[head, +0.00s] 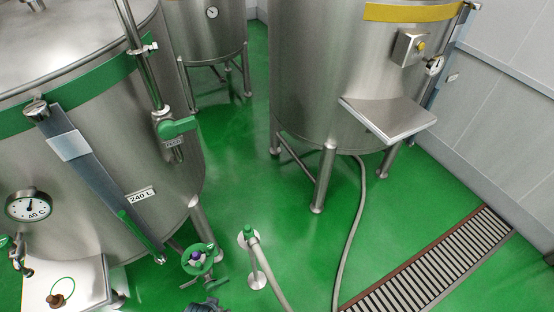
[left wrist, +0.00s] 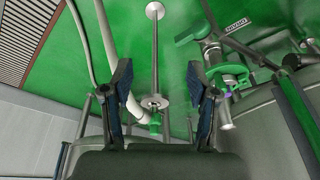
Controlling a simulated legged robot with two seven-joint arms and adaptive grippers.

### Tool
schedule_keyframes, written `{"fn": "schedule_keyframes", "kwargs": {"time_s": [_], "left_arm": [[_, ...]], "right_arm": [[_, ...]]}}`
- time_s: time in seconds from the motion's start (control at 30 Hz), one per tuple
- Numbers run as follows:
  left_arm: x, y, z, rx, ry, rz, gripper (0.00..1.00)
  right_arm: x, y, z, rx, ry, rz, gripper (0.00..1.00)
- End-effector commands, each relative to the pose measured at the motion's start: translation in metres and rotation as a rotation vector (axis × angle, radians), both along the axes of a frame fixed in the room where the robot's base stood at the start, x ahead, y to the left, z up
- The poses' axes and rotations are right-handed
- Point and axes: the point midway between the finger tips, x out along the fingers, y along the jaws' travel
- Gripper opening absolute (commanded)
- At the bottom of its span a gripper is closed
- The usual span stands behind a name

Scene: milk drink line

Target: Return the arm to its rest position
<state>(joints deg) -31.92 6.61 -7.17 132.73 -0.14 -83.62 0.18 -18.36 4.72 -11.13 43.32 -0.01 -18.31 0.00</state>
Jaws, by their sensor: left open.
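My left gripper (left wrist: 160,88) is open in the left wrist view, its two dark fingers spread apart with nothing held between them. In the head view only a small dark part of it (head: 207,306) shows at the bottom edge. Between and beyond the fingers stands a thin post with a green-tipped hose end (left wrist: 155,122); in the head view this hose end (head: 249,234) stands right of the gripper. The green outlet valve (head: 197,259) of the left tank is just above the gripper in the head view, and it also shows in the left wrist view (left wrist: 229,76). My right gripper is out of view.
A large steel tank (head: 165,215) with a gauge (head: 29,206) fills the left. Another tank (head: 310,80) with a side shelf (head: 388,118) stands at the right. A hose (head: 349,235) runs along the green floor near a drain grate (head: 430,275). Open floor (head: 235,160) lies between the tanks.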

Motion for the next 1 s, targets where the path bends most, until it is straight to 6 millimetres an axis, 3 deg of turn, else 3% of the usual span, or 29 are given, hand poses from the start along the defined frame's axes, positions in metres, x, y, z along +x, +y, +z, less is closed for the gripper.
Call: {"fn": "schedule_keyframes", "kwargs": {"time_s": [0.27, 0.37, 0.47, 0.6, 0.7, 0.83, 1.0], "left_arm": [[0.001, -0.002, -0.089, 0.001, 0.041, -0.010, 0.59], [-0.005, -0.002, -0.131, 0.002, 0.059, -0.013, 0.59], [-0.020, -0.001, -0.185, 0.005, 0.083, -0.018, 0.59], [-0.064, 0.005, -0.266, 0.009, 0.124, -0.026, 0.59], [-0.101, 0.011, -0.309, 0.012, 0.148, -0.032, 0.59], [-0.144, 0.019, -0.343, 0.015, 0.169, -0.037, 0.59], [-0.174, 0.024, -0.359, 0.017, 0.182, -0.042, 0.59]], "right_arm": [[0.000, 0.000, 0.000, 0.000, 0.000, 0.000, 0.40], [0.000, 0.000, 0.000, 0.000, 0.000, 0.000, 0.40], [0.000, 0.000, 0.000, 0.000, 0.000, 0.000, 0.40], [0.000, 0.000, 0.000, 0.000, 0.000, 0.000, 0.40], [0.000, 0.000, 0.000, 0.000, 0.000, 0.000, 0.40], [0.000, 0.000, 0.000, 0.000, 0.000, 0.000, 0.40], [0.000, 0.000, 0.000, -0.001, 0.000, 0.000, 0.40]]}}
